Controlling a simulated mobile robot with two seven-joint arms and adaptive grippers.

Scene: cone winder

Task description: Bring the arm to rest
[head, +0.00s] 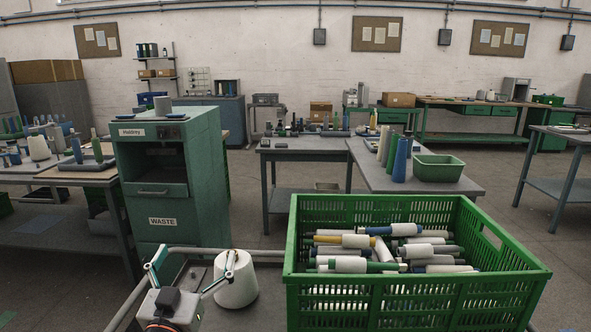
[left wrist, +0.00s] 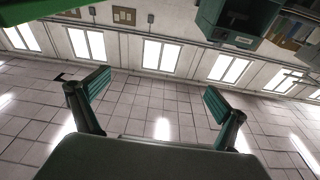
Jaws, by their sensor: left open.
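My left gripper (head: 194,262) is low in the head view, left of the green crate. Its two fingers are spread apart with nothing between them. The left wrist view also shows the gripper (left wrist: 155,95) open and empty, with tiled surface and bright windows beyond the fingers. A white yarn cone (head: 236,283) stands just right of the gripper; one finger overlaps it in the head view, and I cannot tell whether they touch. My right gripper is not in view.
A green crate (head: 420,292) full of yarn-wound tubes stands at front right. A green cabinet (head: 205,170) labelled WASTE stands behind the gripper. A grey table (head: 455,186) with tall tubes and a green bin (head: 438,168) is behind the crate. A grey rail (head: 190,251) runs near the gripper.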

